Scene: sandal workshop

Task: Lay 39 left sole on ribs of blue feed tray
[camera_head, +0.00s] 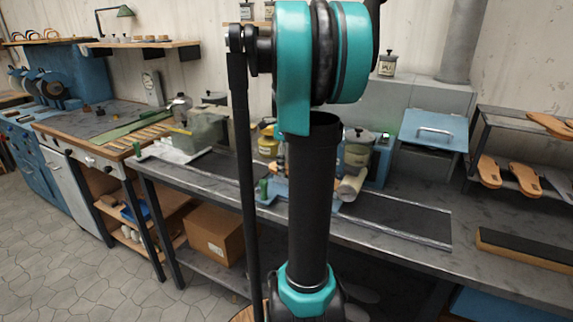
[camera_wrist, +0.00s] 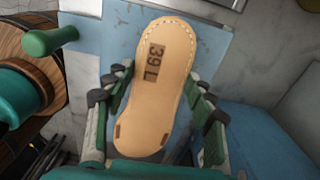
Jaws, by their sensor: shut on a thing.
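The 39 left sole (camera_wrist: 165,95) is a tan, rounded sole with stitching along its top edge and a dark "39 L" mark. It lies lengthwise between the two fingers of my gripper (camera_wrist: 158,90) in the wrist view, and my gripper is shut on its sides. A pale blue surface (camera_wrist: 85,50), which looks like part of the blue feed tray, shows behind the sole. I cannot make out its ribs or the gap to the sole.
A green handle (camera_wrist: 50,40) by a round wooden part stands left in the wrist view. In the head view a grey workbench (camera_head: 400,240) runs across, with a blue lidded machine (camera_head: 433,130) behind. More soles (camera_head: 525,178) rest on a rack at right.

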